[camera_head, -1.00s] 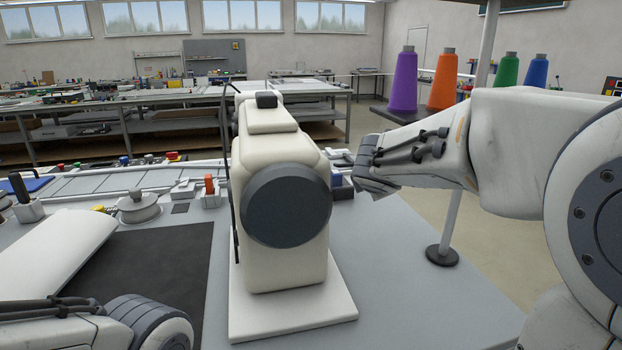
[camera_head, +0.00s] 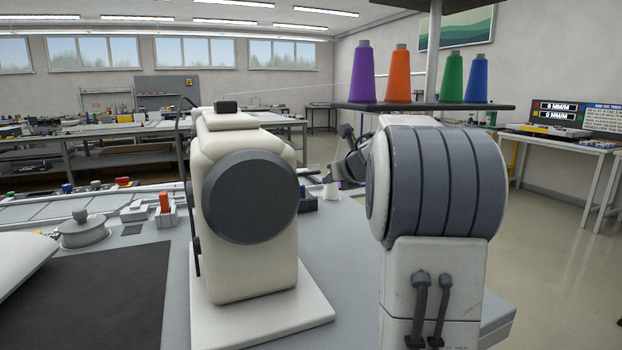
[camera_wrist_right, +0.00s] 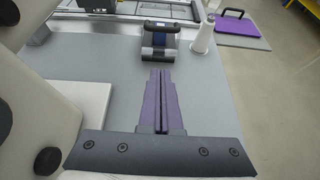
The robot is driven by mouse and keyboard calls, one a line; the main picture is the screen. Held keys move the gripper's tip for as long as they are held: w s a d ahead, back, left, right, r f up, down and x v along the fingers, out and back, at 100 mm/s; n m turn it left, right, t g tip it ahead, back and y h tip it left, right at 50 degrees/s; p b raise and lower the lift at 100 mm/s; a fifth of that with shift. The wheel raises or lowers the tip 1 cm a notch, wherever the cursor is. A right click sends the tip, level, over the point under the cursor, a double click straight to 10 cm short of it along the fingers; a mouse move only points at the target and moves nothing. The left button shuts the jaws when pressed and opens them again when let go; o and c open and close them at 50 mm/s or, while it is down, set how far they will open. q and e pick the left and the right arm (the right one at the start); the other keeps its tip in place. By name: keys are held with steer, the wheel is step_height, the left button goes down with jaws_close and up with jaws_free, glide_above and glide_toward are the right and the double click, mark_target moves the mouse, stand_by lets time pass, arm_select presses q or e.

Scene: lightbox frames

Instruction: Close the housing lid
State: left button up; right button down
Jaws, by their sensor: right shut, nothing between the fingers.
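A small dark grey housing with a blue inside (camera_wrist_right: 158,48) lies on the grey table in the right wrist view, just beyond my fingertips. A dark flap at its far side looks raised, though its exact angle is hard to tell. In the head view, a dark part of it (camera_head: 308,200) shows beside the cream machine, mostly hidden. My right gripper (camera_wrist_right: 160,73) is shut and empty, its purple fingers together and pointing at the housing with a small apparent gap. In the head view my right arm hides most of that gripper. My left gripper is not in view.
The cream machine (camera_head: 245,255) with a dark round disc stands left of my right arm. A white cone (camera_wrist_right: 202,35) stands right of the housing. A rack of coloured thread cones (camera_head: 425,105) is behind my arm. Bare table (camera_wrist_right: 205,105) lies right of my fingers.

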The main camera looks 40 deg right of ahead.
steer(key=x, duration=0.6)
steer(key=p, duration=0.2)
glide_toward(307, 182)
steer(key=shift+w+d+f, duration=0.15)
steer(key=shift+w+d, duration=0.05)
steer(key=shift+w, duration=0.35)
steer(key=shift+w+d+f, duration=0.1)
steer(key=shift+w+d, duration=0.15)
steer(key=shift+w, duration=0.25)
steer(key=p, duration=0.1)
steer(key=w+r+p, duration=0.1)
steer(key=p, duration=0.1)
steer(key=shift+w+d+r, duration=0.15)
steer(key=shift+w+d, duration=0.05)
steer(key=shift+w, duration=0.05)
